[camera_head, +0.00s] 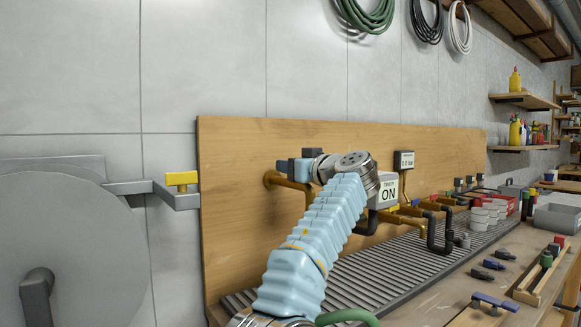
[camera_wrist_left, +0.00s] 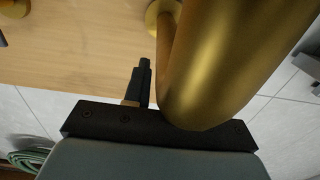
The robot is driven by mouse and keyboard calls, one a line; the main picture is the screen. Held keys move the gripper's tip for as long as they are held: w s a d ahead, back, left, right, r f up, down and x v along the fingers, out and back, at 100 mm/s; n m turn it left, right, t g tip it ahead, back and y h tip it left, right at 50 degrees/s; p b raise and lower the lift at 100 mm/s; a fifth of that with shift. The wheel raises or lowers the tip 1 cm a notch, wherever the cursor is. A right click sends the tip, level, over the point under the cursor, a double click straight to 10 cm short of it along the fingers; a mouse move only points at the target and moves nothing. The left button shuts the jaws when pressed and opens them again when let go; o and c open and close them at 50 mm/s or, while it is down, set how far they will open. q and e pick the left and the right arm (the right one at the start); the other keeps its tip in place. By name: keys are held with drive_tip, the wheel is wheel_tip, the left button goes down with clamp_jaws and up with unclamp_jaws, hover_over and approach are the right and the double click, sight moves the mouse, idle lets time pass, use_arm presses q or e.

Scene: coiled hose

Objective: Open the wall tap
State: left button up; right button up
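The wall tap's brass pipe (camera_head: 278,180) comes out of the wooden backboard and bends down. My left gripper (camera_head: 284,166) is at the top of this pipe, reaching in from the right; the wrist and arm hide part of the tap. In the left wrist view a large brass pipe (camera_wrist_left: 225,60) fills the upper right, very close to the gripper. One dark finger (camera_wrist_left: 142,80) shows beside the pipe. The other finger is hidden, so the opening between them and any contact with a handle cannot be told. My right gripper is out of view.
A box reading "ON" (camera_head: 388,190) and a small gauge (camera_head: 404,160) stand right of my arm. A ribbed grey tray (camera_head: 390,262) lies on the bench, with tools at the right. A grey reel (camera_head: 70,245) with a yellow-handled bracket (camera_head: 182,179) is at left.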

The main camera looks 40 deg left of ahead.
use_arm(q)
drive_tip(key=shift+o, duration=0.4)
drive_tip(key=shift+d, duration=0.1)
drive_tip(key=shift+d+f, duration=0.1)
drive_tip(key=shift+d, duration=0.15)
drive_tip(key=b+v, duration=0.3)
drive_tip(key=v, duration=1)
drive_tip(key=shift+s, duration=0.15)
